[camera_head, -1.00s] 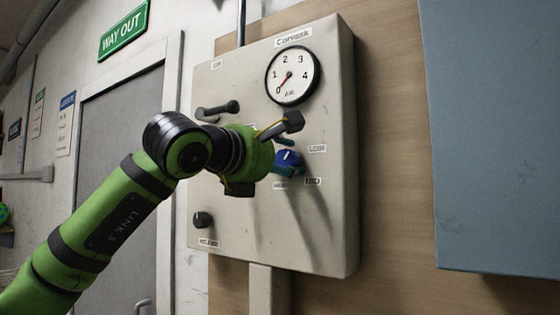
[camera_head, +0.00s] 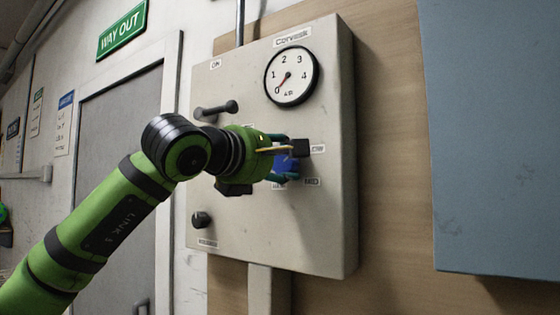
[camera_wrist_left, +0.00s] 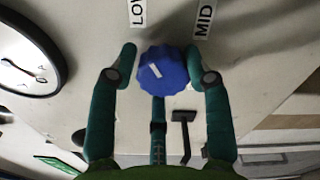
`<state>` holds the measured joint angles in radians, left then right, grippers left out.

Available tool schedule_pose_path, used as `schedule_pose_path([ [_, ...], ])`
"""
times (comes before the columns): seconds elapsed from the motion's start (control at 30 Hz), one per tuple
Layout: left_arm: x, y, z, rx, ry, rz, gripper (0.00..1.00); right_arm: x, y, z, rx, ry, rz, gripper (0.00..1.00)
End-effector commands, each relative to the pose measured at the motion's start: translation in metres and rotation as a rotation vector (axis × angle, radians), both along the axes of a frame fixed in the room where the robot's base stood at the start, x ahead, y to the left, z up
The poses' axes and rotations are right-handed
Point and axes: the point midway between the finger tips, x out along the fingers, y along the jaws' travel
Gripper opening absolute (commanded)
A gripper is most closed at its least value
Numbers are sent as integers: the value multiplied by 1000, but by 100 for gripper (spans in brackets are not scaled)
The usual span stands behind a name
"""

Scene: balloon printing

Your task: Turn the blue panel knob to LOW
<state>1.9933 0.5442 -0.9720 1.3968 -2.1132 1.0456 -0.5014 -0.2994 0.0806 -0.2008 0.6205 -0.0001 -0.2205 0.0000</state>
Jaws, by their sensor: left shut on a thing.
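The blue panel knob (camera_wrist_left: 163,71) is on the light control panel, with a white mark on its face pointing to the upper left in the left wrist view. Above it there are the LOW label (camera_wrist_left: 138,12) and the MID label (camera_wrist_left: 204,18). My left gripper (camera_wrist_left: 161,58) is shut on the knob, one teal finger on each side. My right gripper is not in view.
The panel (camera_head: 325,235) also carries a round gauge (camera_head: 291,76) above the knob, a lever handle (camera_head: 217,110) at the upper left and a black knob (camera_head: 201,220) at the lower left. A blue-grey cabinet (camera_head: 490,140) stands at the right, a door (camera_head: 115,190) at the left.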

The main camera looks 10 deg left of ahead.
Motion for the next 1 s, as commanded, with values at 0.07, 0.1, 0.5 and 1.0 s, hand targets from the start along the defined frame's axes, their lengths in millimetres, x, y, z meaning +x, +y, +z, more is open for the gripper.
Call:
schedule_pose_path([
  [0.07,-1,-2,0,0,-2,-5,17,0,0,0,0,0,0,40],
  [0.1,-1,-2,0,1,-1,-4,17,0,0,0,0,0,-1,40],
  [0.5,0,-1,-1,0,2,-2,70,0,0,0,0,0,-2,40],
  [1.0,-62,24,0,0,-3,-1,70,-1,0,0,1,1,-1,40],
])
